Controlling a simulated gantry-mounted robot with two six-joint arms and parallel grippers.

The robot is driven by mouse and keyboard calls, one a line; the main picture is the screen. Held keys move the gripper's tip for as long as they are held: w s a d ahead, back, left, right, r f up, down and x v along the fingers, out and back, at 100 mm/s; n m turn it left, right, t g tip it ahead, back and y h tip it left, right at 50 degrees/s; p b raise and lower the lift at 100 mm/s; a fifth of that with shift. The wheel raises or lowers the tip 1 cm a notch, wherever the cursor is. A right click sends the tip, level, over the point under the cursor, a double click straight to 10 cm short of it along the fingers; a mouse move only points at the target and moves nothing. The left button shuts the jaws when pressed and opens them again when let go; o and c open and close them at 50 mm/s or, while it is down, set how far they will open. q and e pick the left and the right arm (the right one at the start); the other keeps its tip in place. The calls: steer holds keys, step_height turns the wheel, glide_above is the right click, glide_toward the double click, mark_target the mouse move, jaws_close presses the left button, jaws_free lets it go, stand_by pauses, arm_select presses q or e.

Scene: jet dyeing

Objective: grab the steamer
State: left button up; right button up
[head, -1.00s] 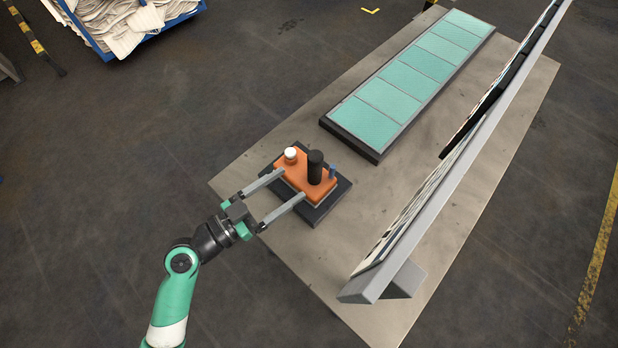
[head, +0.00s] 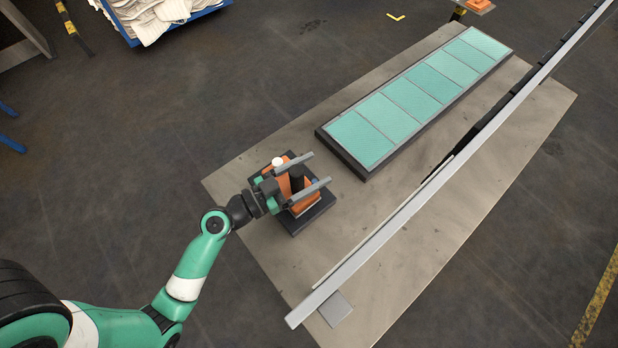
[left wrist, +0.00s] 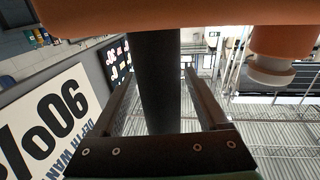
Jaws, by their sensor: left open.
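The steamer (head: 302,207), an orange block with a black upright handle (head: 297,176) and a white knob (head: 277,162), sits on a dark square base (head: 306,221) near the table's left end. My left gripper (head: 320,168) is over it, fingers apart and pointing right, one on each side of the handle. In the left wrist view the black handle (left wrist: 160,85) stands between the two open fingers (left wrist: 158,66), with a gap to each. The orange body (left wrist: 180,15) crosses the top of that view. My gripper hides part of the steamer. My right gripper is not seen.
The metal table (head: 270,130) holds a long dark board with teal panels (head: 408,108) behind the steamer. A long upright panel with a grey top edge (head: 420,200) stands to the right. A blue cart with white cloth (head: 155,12) is at the top left.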

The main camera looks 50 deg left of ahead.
arm_select(q)
steer(key=shift+w, duration=0.2)
steer(key=shift+s+a+f, duration=0.1)
steer(key=shift+s, duration=0.3)
steer(key=shift+c, duration=0.8)
jaws_close()
